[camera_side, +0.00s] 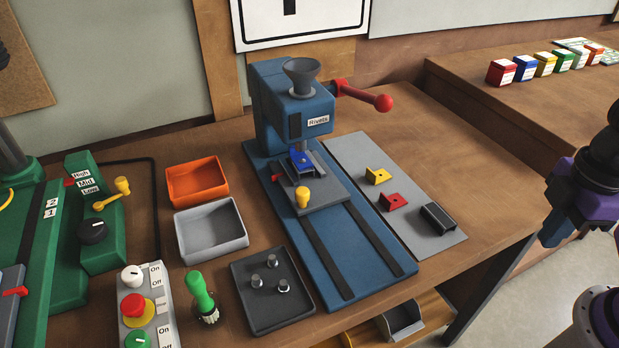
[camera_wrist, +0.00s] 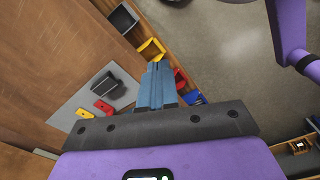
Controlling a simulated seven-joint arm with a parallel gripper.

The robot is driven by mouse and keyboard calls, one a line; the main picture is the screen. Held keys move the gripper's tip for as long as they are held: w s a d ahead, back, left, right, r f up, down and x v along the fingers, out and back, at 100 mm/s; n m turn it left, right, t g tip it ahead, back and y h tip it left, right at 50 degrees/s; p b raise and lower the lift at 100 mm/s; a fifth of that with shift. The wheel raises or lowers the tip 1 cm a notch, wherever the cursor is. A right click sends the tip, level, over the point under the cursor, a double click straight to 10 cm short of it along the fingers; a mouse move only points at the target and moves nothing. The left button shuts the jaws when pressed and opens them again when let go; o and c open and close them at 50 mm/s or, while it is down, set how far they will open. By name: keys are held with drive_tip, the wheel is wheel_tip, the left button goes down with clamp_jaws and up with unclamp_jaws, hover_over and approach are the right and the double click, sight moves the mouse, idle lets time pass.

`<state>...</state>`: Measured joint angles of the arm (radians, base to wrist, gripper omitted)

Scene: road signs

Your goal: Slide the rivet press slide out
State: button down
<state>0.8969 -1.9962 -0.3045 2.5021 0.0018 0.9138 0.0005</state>
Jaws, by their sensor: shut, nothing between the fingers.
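The blue rivet press (camera_side: 290,110), labelled "Rivets", stands on a long blue base with two dark rails. Its slide (camera_side: 325,192) is a grey plate with a yellow knob (camera_side: 302,196) at its front. The slide sits at the back of the rails, under the press head, and carries a small blue part (camera_side: 301,161) in a dark holder. My gripper (camera_wrist: 157,68) is shut and empty in the wrist view. It is away from the slide, which does not show in the wrist view. In the side view my arm is at the right edge, clear of the press.
A grey mat (camera_side: 440,243) right of the press holds yellow and red brackets and a dark block. A red-ended lever (camera_side: 370,97) sticks out right. Orange (camera_side: 198,182) and grey trays and a dark rivet tray (camera_side: 239,292) stand left. The rails' front is clear.

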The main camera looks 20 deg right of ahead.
idle(0.3)
drive_tip(key=c, duration=1.1)
unclamp_jaws()
drive_tip(key=shift+w+a, duration=0.15)
drive_tip(key=shift+a, duration=0.05)
drive_tip(key=shift+o, duration=1.4)
drive_tip(key=w+a+r+m+y, duration=0.1)
drive_tip(key=w+a+r, duration=0.1)
drive_tip(key=w+a, duration=0.5)
drive_tip(key=w+a+r+m+t, duration=0.1)
drive_tip(key=w+a+r, duration=0.1)
drive_tip(key=w+a, duration=0.5)
drive_tip(key=shift+w+r+y, duration=0.4)
drive_tip(key=shift+w, duration=0.4)
wheel_tip(320, 180, up, 2)
drive_tip(key=m+t+y, duration=0.1)
drive_tip(key=m+t, duration=0.1)
hover_over(303, 191)
drive_tip(key=s+d, duration=0.5)
drive_tip(key=x, duration=1.6)
drive_tip(key=shift+w+a+f, duration=0.1)
drive_tip(key=shift+w+a, duration=0.05)
clamp_jaws()
